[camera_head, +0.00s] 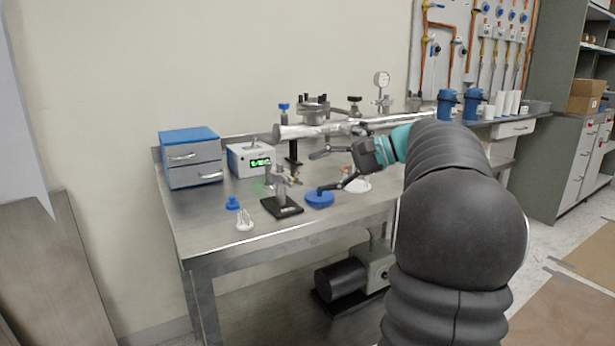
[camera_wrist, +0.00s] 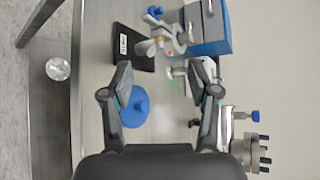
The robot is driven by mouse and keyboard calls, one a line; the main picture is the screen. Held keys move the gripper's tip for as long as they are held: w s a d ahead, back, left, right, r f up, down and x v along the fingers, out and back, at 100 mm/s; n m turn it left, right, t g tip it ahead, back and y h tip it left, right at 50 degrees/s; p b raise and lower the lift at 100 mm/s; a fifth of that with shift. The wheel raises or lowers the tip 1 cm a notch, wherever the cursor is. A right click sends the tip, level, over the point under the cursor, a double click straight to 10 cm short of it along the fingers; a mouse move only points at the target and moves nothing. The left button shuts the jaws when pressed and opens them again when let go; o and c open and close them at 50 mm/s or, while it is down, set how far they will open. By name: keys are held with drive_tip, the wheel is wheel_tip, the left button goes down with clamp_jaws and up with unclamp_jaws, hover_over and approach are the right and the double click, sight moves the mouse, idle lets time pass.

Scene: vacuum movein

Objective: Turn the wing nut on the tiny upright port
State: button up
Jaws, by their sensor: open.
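A small metal fitting assembly (camera_head: 284,180) stands upright on a black base (camera_head: 281,209) on the steel bench. In the wrist view the assembly (camera_wrist: 166,40) lies ahead between my fingertips, beside the labelled black base (camera_wrist: 133,46). Small yellow and red parts show on it. I cannot tell for sure which part is the wing nut. My gripper (camera_head: 318,171) is open and empty, to the right of the assembly and apart from it. In the wrist view my gripper (camera_wrist: 166,72) has its two fingers spread wide.
A blue disc (camera_head: 319,199) lies on the bench near my lower finger. A blue drawer unit (camera_head: 190,158) and a box with a green display (camera_head: 251,159) stand behind. A metal tube (camera_head: 325,129) runs along the back. Small blue (camera_head: 233,203) and white (camera_head: 245,221) pieces lie at left.

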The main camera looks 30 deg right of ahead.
drive_tip(key=v, duration=0.7)
drive_tip(key=shift+s+d+r, duration=0.1)
